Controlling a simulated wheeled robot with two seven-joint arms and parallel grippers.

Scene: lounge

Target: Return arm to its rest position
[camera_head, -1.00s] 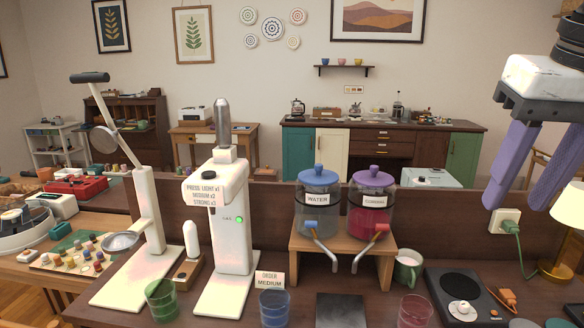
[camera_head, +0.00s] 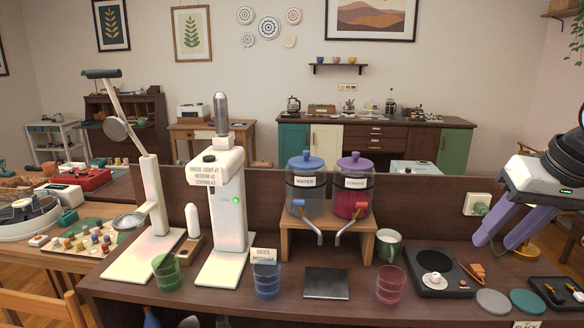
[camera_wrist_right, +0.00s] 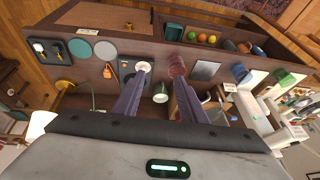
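My right gripper (camera_head: 495,244) is at the right edge of the head view, above the right end of the counter (camera_head: 250,305). Its two purple fingers point down and to the left, apart, with nothing between them. In the right wrist view the same gripper (camera_wrist_right: 163,74) is open and empty, and the counter shows beyond its fingertips. A green mug (camera_wrist_right: 160,97) shows in the gap, farther off. My left gripper cannot be made out in either view.
Near the right gripper are a hot plate (camera_head: 437,270), a green mug (camera_head: 389,245), a pink glass (camera_head: 390,285), a grey disc (camera_head: 492,301) and a teal disc (camera_head: 527,302). Two dispensers on a wooden stand (camera_head: 283,240) are mid-counter. Cut-off blue shapes at the bottom edge are unclear.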

